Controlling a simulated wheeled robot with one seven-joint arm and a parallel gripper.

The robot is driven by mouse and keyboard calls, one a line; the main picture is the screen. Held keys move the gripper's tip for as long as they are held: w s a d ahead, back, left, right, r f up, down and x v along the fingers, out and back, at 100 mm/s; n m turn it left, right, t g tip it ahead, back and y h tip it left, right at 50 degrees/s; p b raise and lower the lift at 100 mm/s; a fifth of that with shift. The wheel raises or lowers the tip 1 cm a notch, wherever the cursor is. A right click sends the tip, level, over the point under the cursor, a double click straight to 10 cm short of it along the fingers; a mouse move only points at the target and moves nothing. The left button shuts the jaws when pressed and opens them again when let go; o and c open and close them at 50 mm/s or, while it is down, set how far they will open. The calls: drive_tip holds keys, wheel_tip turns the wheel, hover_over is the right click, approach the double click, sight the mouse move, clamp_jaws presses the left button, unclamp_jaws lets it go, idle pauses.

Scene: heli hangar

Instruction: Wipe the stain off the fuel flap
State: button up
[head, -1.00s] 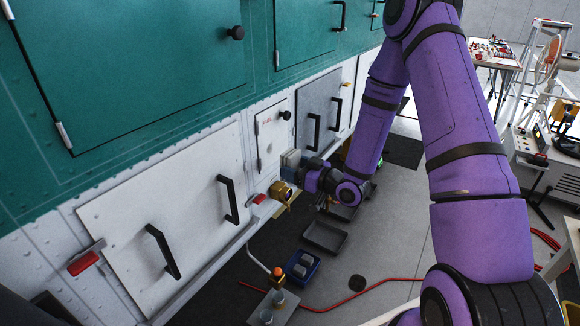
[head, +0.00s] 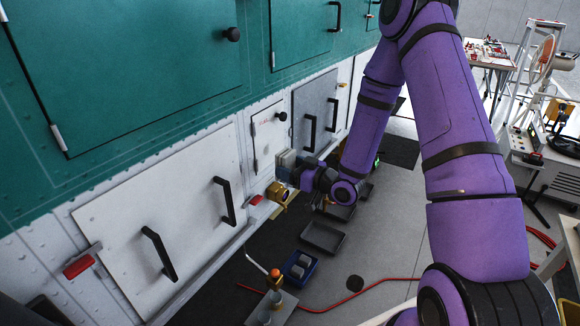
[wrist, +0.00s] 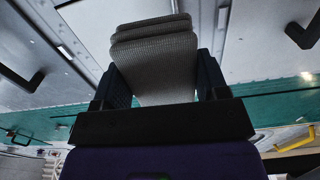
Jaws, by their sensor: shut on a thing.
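The fuel flap (head: 262,142) appears to be the small white panel with a black knob, in the middle of the head view. A faint reddish stain (head: 267,126) shows on its upper part. My gripper (head: 292,169) is shut on a folded grey cloth (head: 286,158), just below and right of the flap. The wrist view shows the cloth (wrist: 155,62) between my dark fingers (wrist: 156,85). I cannot tell whether the cloth touches the flap. The gripper and cloth hide the flap's lower right corner.
A brass fitting (head: 278,193) juts out just below the gripper. Black-handled panels (head: 165,215) flank the flap. A blue bin (head: 299,267) and a grey tray (head: 324,238) sit below. A red hose (head: 375,290) crosses the open floor.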

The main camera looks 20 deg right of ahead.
sight(260, 154)
drive_tip(key=shift+r+x, duration=0.25)
drive_tip(key=shift+x, duration=1.05)
drive_tip(key=shift+r+x, duration=0.25)
drive_tip(key=shift+x, duration=1.05)
drive_tip(key=shift+x, duration=1)
drive_tip(key=shift+w+d, duration=0.55)
drive_tip(key=shift+d, duration=0.3)
drive_tip(key=shift+w+d, duration=0.55)
drive_tip(key=shift+d, duration=0.25)
drive_tip(key=shift+w, duration=0.15)
drive_tip(key=shift+a, duration=0.1)
drive_tip(key=shift+s+a+r, duration=0.1)
drive_tip(key=shift+s+a, duration=0.45)
drive_tip(key=shift+a, duration=0.35)
drive_tip(key=shift+s+a, duration=0.55)
drive_tip(key=shift+a, duration=0.35)
